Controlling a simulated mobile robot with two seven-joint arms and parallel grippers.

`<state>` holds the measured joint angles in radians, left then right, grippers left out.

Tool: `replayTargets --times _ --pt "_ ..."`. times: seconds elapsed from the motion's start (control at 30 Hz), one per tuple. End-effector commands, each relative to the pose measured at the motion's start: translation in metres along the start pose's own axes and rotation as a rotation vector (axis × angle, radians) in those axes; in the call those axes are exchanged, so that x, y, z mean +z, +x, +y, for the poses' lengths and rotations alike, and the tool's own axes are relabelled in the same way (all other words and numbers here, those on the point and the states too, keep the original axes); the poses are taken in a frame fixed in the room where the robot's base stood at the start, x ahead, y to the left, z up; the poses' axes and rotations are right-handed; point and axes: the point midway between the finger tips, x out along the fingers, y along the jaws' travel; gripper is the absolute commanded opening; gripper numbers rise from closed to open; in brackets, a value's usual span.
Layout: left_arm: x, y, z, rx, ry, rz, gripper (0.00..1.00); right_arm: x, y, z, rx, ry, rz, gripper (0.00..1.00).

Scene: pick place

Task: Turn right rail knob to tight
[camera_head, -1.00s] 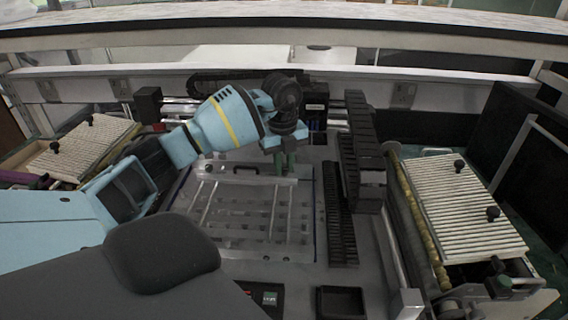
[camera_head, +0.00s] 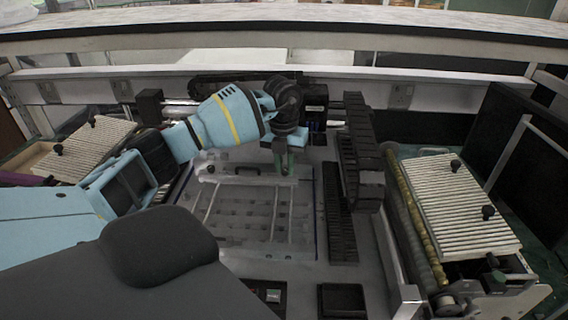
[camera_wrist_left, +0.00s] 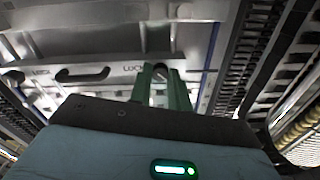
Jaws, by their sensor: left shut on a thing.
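My left gripper (camera_head: 284,163) reaches down, with green fingers, at the back right of the clear plate (camera_head: 232,245) in the head view. In the left wrist view its fingers (camera_wrist_left: 161,82) are closed around a small dark knob (camera_wrist_left: 160,69), which I take as the right rail knob. The knob sits at the right end of a pale metal rail (camera_wrist_left: 110,73) with a dark slot. The fingers hide most of the knob, and its tightness cannot be read. The right gripper is not in view.
A black cable chain (camera_head: 340,213) runs just right of the plate. A ribbed tray with black knobs (camera_head: 465,205) stands at the right, and a similar one (camera_head: 88,150) at the left. A black-framed recess (camera_head: 342,300) lies in front.

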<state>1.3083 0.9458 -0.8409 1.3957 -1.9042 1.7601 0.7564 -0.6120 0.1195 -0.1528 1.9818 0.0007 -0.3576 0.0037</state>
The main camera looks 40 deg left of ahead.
Motion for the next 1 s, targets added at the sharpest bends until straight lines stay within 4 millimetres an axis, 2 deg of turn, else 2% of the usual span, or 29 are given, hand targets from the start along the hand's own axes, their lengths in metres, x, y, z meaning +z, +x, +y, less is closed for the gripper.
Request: replayTargets --times 1.0 --pt "0.0008 0.0007 -0.0007 0.000 0.963 0.030 0.00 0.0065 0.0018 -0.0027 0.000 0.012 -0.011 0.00"
